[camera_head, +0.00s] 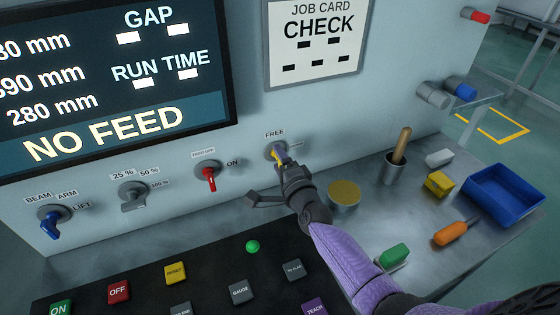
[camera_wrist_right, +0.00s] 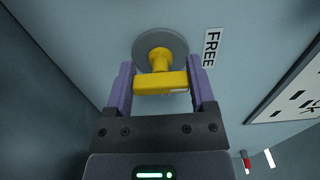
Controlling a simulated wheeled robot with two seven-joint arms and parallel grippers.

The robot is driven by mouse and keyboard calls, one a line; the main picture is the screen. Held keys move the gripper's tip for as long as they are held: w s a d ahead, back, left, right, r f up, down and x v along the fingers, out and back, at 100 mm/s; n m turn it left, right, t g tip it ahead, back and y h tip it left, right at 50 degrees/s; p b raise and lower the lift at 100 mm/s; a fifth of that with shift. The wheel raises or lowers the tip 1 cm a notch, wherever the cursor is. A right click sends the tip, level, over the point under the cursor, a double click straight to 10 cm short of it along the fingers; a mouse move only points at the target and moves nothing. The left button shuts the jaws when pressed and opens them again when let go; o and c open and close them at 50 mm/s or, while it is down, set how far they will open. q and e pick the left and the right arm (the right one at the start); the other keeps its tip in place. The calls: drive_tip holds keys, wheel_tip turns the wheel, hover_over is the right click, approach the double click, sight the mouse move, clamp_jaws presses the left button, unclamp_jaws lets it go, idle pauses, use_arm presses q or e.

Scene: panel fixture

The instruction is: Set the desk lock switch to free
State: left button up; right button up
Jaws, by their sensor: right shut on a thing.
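The desk lock switch is a yellow handle (camera_wrist_right: 160,82) on a round grey base (camera_wrist_right: 143,42) on the panel. In the head view its base (camera_head: 271,151) sits just below the FREE label (camera_head: 274,133); another small label beside it is too small to read. My right gripper (camera_head: 284,165) is shut on the yellow handle and hides part of it. In the right wrist view its two purple fingers (camera_wrist_right: 160,84) hold the handle's two ends. There the handle lies crosswise, one end toward the FREE label (camera_wrist_right: 211,48). My left gripper is not in view.
Left of the lock switch are a red switch (camera_head: 209,179), a grey knob (camera_head: 133,196) and a blue switch (camera_head: 52,224). Below is a dark button console (camera_head: 205,275). The right bench holds a metal cup (camera_head: 394,170), a round yellow-topped tin (camera_head: 344,194) and a blue bin (camera_head: 503,193).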

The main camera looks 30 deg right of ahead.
drive_tip(key=shift+f, duration=0.1)
drive_tip(key=o, duration=1.2)
drive_tip(key=shift+s, duration=0.35)
drive_tip(key=s+p, duration=0.1)
drive_tip(key=s, duration=0.1)
drive_tip(key=s+p, duration=0.1)
drive_tip(key=s, duration=0.5)
drive_tip(key=shift+s+a+p, duration=0.2)
drive_tip(key=shift+a+p, duration=0.1)
drive_tip(key=shift+p, duration=0.1)
drive_tip(key=shift+s, duration=0.45)
